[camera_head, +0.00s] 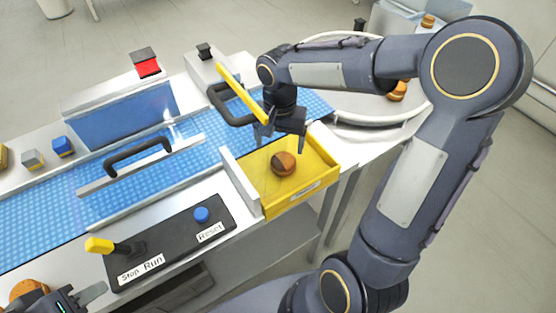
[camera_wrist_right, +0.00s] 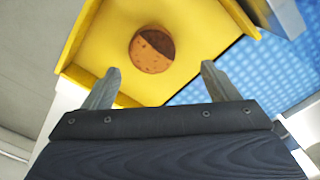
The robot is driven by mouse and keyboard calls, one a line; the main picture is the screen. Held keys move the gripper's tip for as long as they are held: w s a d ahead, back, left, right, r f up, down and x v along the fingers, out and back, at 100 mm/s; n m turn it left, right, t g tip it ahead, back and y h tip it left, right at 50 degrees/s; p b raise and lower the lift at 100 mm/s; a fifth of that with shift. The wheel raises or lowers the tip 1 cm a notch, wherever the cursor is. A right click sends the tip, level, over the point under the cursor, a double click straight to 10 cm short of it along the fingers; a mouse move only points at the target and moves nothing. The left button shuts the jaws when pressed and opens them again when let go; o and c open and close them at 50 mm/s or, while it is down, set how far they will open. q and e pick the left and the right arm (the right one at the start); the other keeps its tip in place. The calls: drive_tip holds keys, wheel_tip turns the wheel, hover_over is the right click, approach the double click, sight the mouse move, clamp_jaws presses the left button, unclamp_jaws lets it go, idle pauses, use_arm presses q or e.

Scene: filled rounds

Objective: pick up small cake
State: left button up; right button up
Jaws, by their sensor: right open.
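A small round cake (camera_head: 284,163), brown with a darker top on one part, lies in the yellow tray (camera_head: 318,157). The right wrist view also shows the cake (camera_wrist_right: 152,50) on the yellow tray floor, ahead of the fingertips and between their lines. My right gripper (camera_head: 284,141) is open and empty, pointing down above the back of the tray, apart from the cake. My left gripper (camera_head: 82,298) is at the bottom left corner, partly cut off; its jaw opening is unclear. Another round brown item (camera_head: 27,290) lies beside it, partly hidden.
A blue conveyor belt (camera_head: 45,215) with a black-handled cover runs left of the tray. A control panel (camera_head: 165,240) with a yellow lever and blue button stands in front. A round white table (camera_head: 365,118) behind my right arm bears more cakes (camera_head: 397,91).

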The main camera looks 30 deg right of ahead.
drive_tip(key=f, duration=0.7)
drive_tip(key=shift+s+d+p, duration=0.3)
drive_tip(key=shift+s+p, duration=0.1)
drive_tip(key=shift+r, duration=0.1)
drive_tip(key=c, duration=0.8)
